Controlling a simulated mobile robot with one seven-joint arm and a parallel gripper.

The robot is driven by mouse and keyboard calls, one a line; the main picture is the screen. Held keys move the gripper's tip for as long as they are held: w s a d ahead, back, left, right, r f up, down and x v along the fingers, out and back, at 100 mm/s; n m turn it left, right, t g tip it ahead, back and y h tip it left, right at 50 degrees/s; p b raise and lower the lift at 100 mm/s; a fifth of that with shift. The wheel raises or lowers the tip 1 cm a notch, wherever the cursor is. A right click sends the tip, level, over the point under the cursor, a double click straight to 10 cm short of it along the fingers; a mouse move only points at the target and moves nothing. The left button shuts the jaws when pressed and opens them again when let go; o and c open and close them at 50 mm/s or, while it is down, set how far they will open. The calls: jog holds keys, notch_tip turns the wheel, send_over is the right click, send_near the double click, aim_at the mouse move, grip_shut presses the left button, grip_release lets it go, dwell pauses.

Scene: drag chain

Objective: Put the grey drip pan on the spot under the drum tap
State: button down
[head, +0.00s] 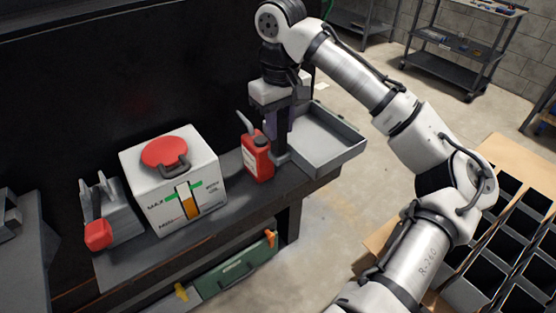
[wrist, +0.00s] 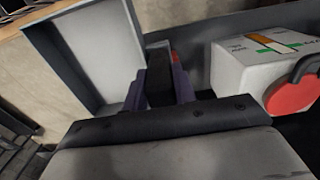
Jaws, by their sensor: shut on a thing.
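The grey drip pan (head: 345,151) is a shallow rectangular tray at the right end of the dark bench, reaching past its edge. My gripper (head: 281,155) points down and is shut on the pan's left wall. In the wrist view the pan (wrist: 97,45) is at upper left, tilted in the picture, beside my dark finger (wrist: 160,75). The pan looks empty. I cannot tell whether it touches the bench. No drum tap or marked spot can be made out.
On the bench (head: 150,262) stand a red bottle (head: 257,160), a white box with a red lid (head: 172,185) and a grey holder with a red part (head: 115,220). A green case (head: 238,267) lies below. Black bins (head: 480,285) are at right. Floor beyond the pan is open.

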aim_at(280, 162)
notch_tip(280, 162, down, 11)
jog(key=shift+w+p, duration=0.1)
jog(key=shift+p, duration=0.65)
jog(key=c, duration=1.1)
grip_release()
jog(key=shift+f, duration=0.1)
